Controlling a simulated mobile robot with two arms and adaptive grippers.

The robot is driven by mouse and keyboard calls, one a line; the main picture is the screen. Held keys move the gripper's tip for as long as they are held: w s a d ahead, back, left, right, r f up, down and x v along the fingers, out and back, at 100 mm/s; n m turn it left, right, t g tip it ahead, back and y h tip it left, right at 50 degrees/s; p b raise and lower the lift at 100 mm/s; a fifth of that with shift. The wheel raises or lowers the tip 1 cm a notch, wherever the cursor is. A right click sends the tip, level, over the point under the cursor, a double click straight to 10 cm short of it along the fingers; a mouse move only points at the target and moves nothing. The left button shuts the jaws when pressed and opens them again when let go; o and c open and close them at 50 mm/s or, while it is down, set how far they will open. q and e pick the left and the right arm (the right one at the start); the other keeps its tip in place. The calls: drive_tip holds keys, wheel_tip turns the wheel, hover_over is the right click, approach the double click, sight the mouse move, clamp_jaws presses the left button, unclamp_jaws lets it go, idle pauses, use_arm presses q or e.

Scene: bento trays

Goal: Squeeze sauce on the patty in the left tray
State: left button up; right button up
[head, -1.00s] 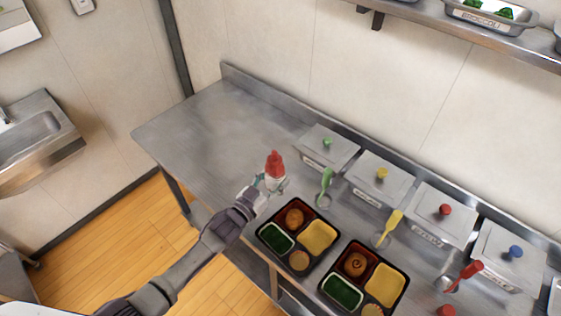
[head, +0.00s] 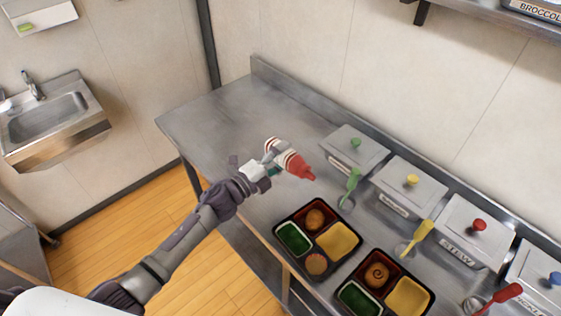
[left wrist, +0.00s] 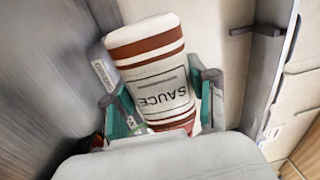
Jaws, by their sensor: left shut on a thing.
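My left gripper (head: 270,159) is shut on the sauce bottle (head: 289,157), white with red bands and a red nozzle. The bottle is off the counter and tilted, nozzle pointing right and down in the head view. In the left wrist view, the bottle (left wrist: 158,80) sits between the fingers with its SAUCE label showing. My right gripper is not in view.
The right tray (head: 394,264) has a patty with a dark swirl (head: 377,275). The counter's left end is clear.

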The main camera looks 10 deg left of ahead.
sight(301, 170)
use_arm(q)
drive_tip(key=s+d+m, duration=0.1)
drive_tip(key=m, duration=0.2)
drive_tip(key=s+d+m+b, duration=0.1)
drive_tip(key=d+m, duration=0.1)
drive_tip(key=m, duration=0.2)
drive_tip(key=s+d+r+m, duration=0.1)
drive_tip(key=s+d+m, duration=0.1)
drive_tip(key=m, duration=0.2)
drive_tip(key=shift+d+r+g+h+b, duration=0.1)
drive_tip(key=shift+d+g+h+b, duration=0.05)
drive_tip(key=shift+g+h+b, duration=0.2)
drive_tip(key=shift+d+f+m+b, duration=0.1)
drive_tip(key=shift+f+m+b, duration=0.3)
drive_tip(key=shift+f+b, duration=1.05)
drive_tip(key=shift+f, duration=0.05)
drive_tip(key=shift+d, duration=0.1)
drive_tip(key=c, duration=0.5)
drive_tip(key=shift+w+d, duration=0.15)
drive_tip(key=shift+w, duration=0.1)
drive_tip(key=shift+s, duration=0.1)
